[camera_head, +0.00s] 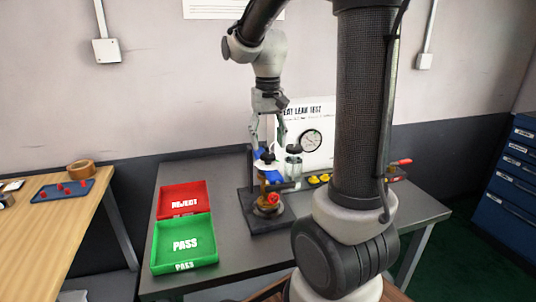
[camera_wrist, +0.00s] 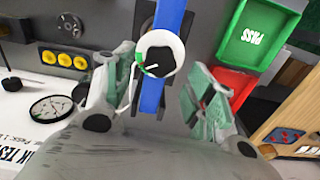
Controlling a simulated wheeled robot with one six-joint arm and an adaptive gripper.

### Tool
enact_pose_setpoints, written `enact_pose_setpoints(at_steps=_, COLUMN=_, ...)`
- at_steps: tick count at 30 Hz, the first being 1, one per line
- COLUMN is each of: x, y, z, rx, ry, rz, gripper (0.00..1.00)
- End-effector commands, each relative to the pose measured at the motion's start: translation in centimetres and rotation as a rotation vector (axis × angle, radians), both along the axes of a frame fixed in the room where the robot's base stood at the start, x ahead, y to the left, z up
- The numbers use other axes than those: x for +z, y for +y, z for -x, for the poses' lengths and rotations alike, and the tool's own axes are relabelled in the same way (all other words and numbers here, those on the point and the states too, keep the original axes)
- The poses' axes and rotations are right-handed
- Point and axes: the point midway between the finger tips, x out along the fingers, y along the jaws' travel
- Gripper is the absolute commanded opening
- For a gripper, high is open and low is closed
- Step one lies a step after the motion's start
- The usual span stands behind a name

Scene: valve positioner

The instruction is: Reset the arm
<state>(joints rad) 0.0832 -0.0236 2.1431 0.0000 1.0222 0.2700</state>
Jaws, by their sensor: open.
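My arm comes down from the top of the head view to my gripper (camera_head: 267,135). The gripper is open. In the wrist view its two pale green fingers (camera_wrist: 160,95) stand wide apart. Between them is a round white ring with a dark knob (camera_wrist: 161,58) over a blue upright strip (camera_wrist: 152,94). I cannot tell whether the fingers touch anything. In the head view a brass valve body with a red part (camera_head: 272,199) sits on a dark base plate (camera_head: 247,224) below the gripper.
A white leak test panel with a round gauge (camera_head: 311,141) stands behind. Left on the bench are a red REJECT tray (camera_head: 183,190) and a green PASS tray (camera_head: 184,259). A wooden table (camera_head: 75,238) is at the left and a blue drawer cabinet (camera_head: 500,200) at the right.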

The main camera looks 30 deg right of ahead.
Motion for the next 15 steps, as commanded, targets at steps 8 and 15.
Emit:
enact_pose_setpoints(at_steps=8, x=0.0, y=0.0, z=0.0, rx=0.000, ry=0.000, rz=0.000, gripper=0.55)
enact_pose_setpoints(at_steps=15, x=-1.0, y=0.1, z=1.0, rx=0.077, ry=0.019, rz=-0.003, gripper=0.55)
